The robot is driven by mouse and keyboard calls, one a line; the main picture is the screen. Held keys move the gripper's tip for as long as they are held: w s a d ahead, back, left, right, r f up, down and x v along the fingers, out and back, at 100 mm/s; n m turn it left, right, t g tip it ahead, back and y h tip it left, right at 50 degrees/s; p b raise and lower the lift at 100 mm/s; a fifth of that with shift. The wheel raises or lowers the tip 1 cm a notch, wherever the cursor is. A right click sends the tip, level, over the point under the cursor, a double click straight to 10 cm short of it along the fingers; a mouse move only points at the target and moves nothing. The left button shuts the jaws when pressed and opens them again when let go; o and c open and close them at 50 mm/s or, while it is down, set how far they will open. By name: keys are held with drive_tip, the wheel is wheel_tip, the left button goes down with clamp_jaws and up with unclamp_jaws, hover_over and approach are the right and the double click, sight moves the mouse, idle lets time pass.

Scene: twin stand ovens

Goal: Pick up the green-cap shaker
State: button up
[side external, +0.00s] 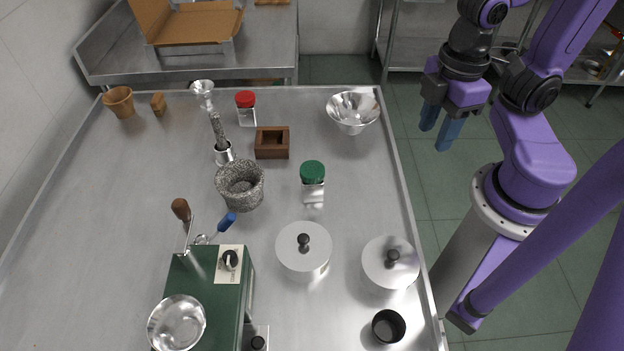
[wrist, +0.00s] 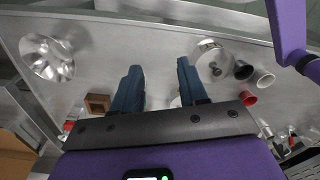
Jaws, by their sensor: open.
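The green-cap shaker (side external: 312,184) stands upright on the metal table in the side external view, with a green lid and a clear, pale body. It is right of the stone mortar and behind the lidded pots. My gripper (side external: 440,125) is open and empty, raised beyond the table's right edge, well apart from the shaker. In the wrist view my gripper (wrist: 159,67) shows two blue fingers spread apart. I cannot make out the green cap in the wrist view; the fingers and gripper body hide part of the table.
Near the shaker are a wooden box (side external: 272,143), a red-cap shaker (side external: 246,113), a stone mortar (side external: 240,187), a metal bowl (side external: 352,111) and two lidded pots (side external: 304,262) (side external: 376,268). A green stove (side external: 213,290) stands at the front. The table right of the shaker is clear.

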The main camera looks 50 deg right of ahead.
drive_tip(key=o, duration=0.9)
